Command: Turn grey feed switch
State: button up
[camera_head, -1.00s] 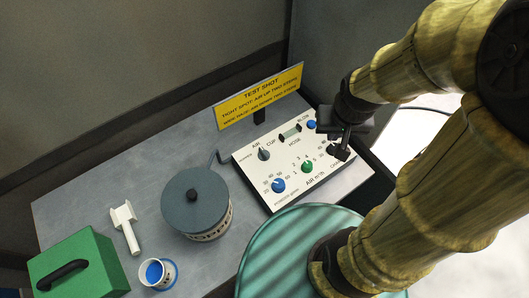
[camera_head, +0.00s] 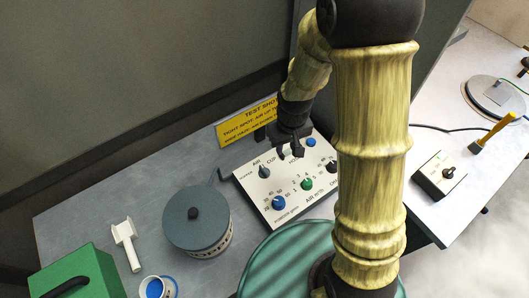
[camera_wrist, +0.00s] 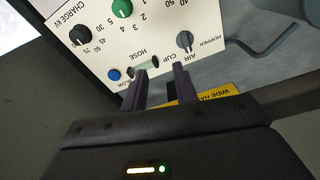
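The grey feed switch (camera_head: 264,171) is a small grey knob on the white control panel (camera_head: 247,187), near the AIR, CUP and HOPPER labels. It also shows in the wrist view (camera_wrist: 184,38), just ahead of one fingertip. I cannot tell exactly which label it points to. My gripper (camera_head: 290,153) hangs over the panel's back edge, near the HOSE window and to the right of the switch. In the wrist view my gripper (camera_wrist: 160,73) is open, with nothing between its two dark fingers. It appears apart from the switch.
The panel also carries a blue knob (camera_head: 278,203), a green knob (camera_head: 306,184) and a black knob (camera_head: 332,166). A yellow TEST SHOT sign (camera_head: 247,120) stands behind it. A lidded grey drum (camera_head: 196,218) is to its left. A teal round top (camera_head: 290,262) is in front.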

jog(key=a+f, duration=0.2)
jog(key=a+f+n, duration=0.1)
jog(key=a+f, duration=0.1)
jog(key=a+f+n+g, duration=0.1)
jog(key=a+f, duration=0.1)
jog(key=shift+w+a+f+p, duration=0.2)
jog(key=shift+w+f+p, duration=0.1)
jog(key=shift+w, duration=0.05)
